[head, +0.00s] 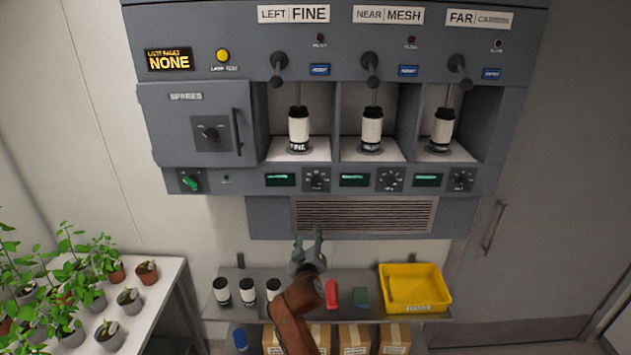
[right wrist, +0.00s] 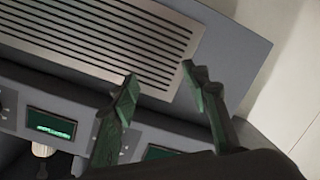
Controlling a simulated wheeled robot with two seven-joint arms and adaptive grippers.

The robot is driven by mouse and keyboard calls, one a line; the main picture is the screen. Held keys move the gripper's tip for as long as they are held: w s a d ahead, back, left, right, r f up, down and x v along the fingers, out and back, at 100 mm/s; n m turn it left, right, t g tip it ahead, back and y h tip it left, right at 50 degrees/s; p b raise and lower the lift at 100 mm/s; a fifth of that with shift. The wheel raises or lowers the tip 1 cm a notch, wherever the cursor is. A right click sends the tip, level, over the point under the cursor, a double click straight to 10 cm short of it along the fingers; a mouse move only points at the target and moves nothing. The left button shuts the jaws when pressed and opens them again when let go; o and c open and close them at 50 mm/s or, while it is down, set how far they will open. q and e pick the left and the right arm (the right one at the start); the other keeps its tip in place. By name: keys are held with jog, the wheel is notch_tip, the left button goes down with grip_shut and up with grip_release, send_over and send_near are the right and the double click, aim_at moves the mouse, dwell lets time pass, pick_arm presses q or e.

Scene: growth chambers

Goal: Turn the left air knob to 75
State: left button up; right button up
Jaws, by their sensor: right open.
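The left air knob (head: 316,179) is a dark round dial with pale marks around it, on the panel strip below the LEFT FINE bay. A green display (head: 280,180) sits just left of it; its reading is too small to make out. My right gripper (head: 308,238) is open and empty, below the knob and in front of the vent grille's left end, touching nothing that I can see. In the right wrist view its two green fingers (right wrist: 159,78) are apart, with the grille (right wrist: 110,35) beyond them. My left gripper is not in view.
Similar knobs (head: 390,180) (head: 461,180) sit under the NEAR MESH and FAR CARBON bays. A green switch (head: 189,182) is further left. Below, a shelf (head: 345,310) bears canisters and a yellow bin (head: 415,286). Potted plants stand on a white table (head: 158,300) at left.

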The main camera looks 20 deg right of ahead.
jog(key=m+t+h+p, duration=0.1)
jog(key=m+h+p, duration=0.1)
send_near(316, 184)
jog(key=p+x, duration=0.1)
jog(key=x, duration=0.6)
jog(key=shift+w+d+r+p, duration=0.1)
jog(key=shift+w+p, duration=0.2)
jog(key=shift+w, duration=0.05)
jog(key=shift+w+d, duration=0.15)
jog(key=shift+w, duration=0.3)
jog(key=c, duration=1.1)
